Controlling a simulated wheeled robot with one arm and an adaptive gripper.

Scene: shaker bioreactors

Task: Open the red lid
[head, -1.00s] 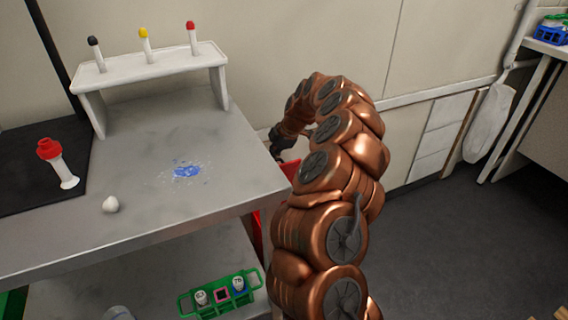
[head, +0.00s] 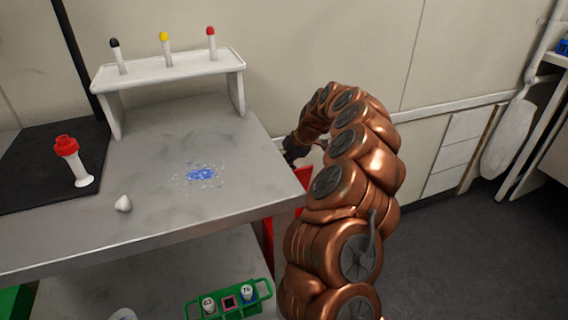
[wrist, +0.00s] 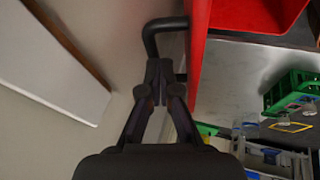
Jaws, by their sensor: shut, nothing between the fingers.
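A red panel (wrist: 199,50) stands almost edge-on in the wrist view, with a black U-shaped handle (wrist: 152,38) on its left side. My gripper (wrist: 158,68) is shut and empty. Its fingertips overlap the lower part of the handle in the picture; I cannot tell whether they touch it. In the head view my gripper (head: 292,148) is small and dark beside the table's right edge, partly hidden by my copper arm. Red parts (head: 303,178) show between the table and my arm; the handle cannot be made out there.
A green rack (head: 230,299) is on the shelf below. A wall stands close behind my arm; open floor lies right.

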